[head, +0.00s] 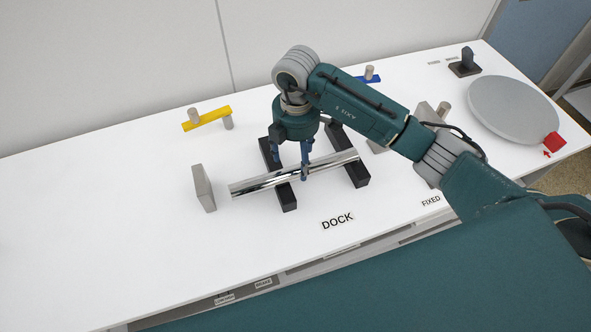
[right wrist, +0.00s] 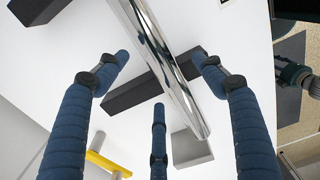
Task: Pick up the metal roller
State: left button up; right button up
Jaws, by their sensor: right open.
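The metal roller (head: 255,184) is a long shiny cylinder. It lies across two black support blocks (head: 288,196) on the white table, behind the DOCK label. My right gripper (head: 305,168) is above the middle of the roller and points down, its blue fingers close around it. In the right wrist view the roller (right wrist: 160,55) runs between the spread fingers of the right gripper (right wrist: 165,80), which are open. I cannot tell whether a finger touches the roller. My left gripper is not in view.
A grey upright plate (head: 203,187) stands near the roller's left end. A yellow bar on grey posts (head: 207,118) and a blue bar (head: 369,78) are behind. A round grey disc (head: 512,108) and a red block (head: 554,141) are at the right. The table's left side is clear.

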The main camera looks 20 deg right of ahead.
aim_at(294, 167)
jog(key=shift+f+p, duration=0.3)
jog(key=shift+f, duration=0.05)
jog(key=f, duration=0.1)
jog(key=f+p, duration=0.1)
jog(key=f, duration=0.1)
jog(key=shift+w+a+f, duration=0.2)
jog(key=shift+f, duration=0.55)
jog(key=shift+c, duration=0.3)
jog(key=shift+w+r, duration=0.1)
grip_shut()
